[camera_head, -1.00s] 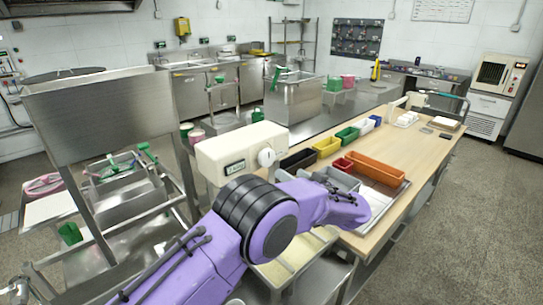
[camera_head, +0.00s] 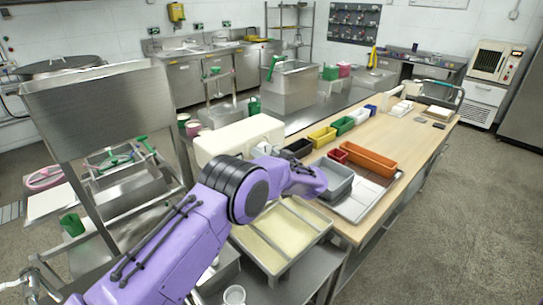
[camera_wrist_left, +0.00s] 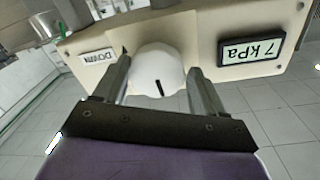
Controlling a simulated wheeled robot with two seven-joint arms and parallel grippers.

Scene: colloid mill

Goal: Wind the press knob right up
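The press is a cream-white box (camera_head: 238,139) beyond my left arm in the head view. Its front face, with the knob, is hidden there by my purple arm. In the left wrist view the white round knob (camera_wrist_left: 157,68) has a short black mark on its face. My left gripper (camera_wrist_left: 160,77) has one finger on each side of the knob. The fingers are close to its edges; whether they press on it I cannot tell. A display beside the knob (camera_wrist_left: 251,48) reads 7 kPa, upside down. A small label (camera_wrist_left: 98,56) is on the knob's other side. My right gripper is out of view.
A wooden table (camera_head: 405,143) on the right bears an orange bin (camera_head: 368,159), a grey bin (camera_head: 336,184) and several small coloured bins. A shallow tray with pale contents (camera_head: 327,222) stands below my arm. Open floor lies right.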

